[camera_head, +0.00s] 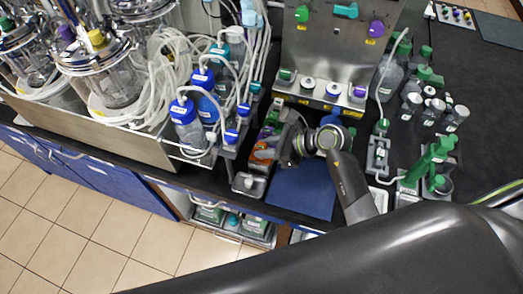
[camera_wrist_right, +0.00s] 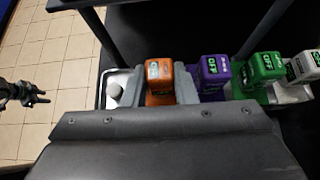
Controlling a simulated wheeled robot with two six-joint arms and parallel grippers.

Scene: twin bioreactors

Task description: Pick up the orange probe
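The orange probe (camera_wrist_right: 160,80) is a block with an orange top in the right wrist view, at the left end of a row of coloured probes. It also shows in the head view (camera_head: 262,153), partly hidden by my right gripper. My right gripper (camera_head: 287,158) is low over the row, and its grey fingers stand on either side of the orange probe in the right wrist view (camera_wrist_right: 160,100). Whether both fingers press on it I cannot tell. The probe is still in line with the others. A small dark part at the wrist view's left edge may be my left gripper (camera_wrist_right: 22,93).
A purple probe (camera_wrist_right: 208,75), a green probe (camera_wrist_right: 260,72) and a white one (camera_wrist_right: 301,66) stand close beside the orange one. Blue-capped bottles (camera_head: 187,125) stand to the left. A blue mat (camera_head: 302,190) lies under my right arm. A steel panel (camera_head: 340,50) stands behind.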

